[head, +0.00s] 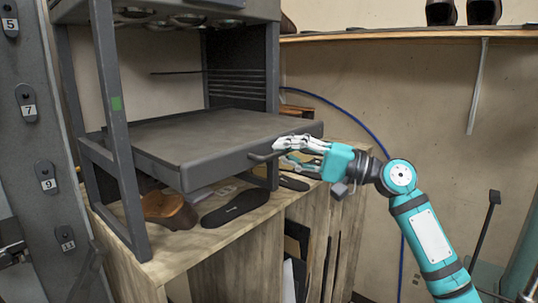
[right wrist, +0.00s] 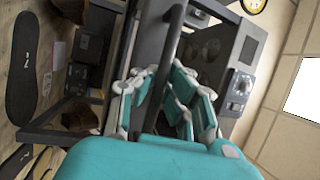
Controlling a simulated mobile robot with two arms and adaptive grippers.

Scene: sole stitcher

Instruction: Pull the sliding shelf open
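The sliding shelf (head: 215,132) is a flat dark grey tray in a grey metal rack. Its front edge sticks out past the rack's uprights. A bar handle (head: 262,156) is on its front face, and the same handle (right wrist: 172,50) runs between the fingers in the right wrist view. My right gripper (head: 283,148) is at the handle's right part, with fingers on either side of the bar. The fingers (right wrist: 161,76) look apart, with a gap beside the bar; firm contact does not show. My left gripper is not in view.
A wooden cabinet (head: 215,245) under the rack bears dark soles (head: 235,207) and a brown shoe form (head: 168,210). A grey numbered panel (head: 38,130) stands at left. A wooden wall shelf (head: 410,33) runs along the back right. A blue hose (head: 350,119) hangs behind my arm.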

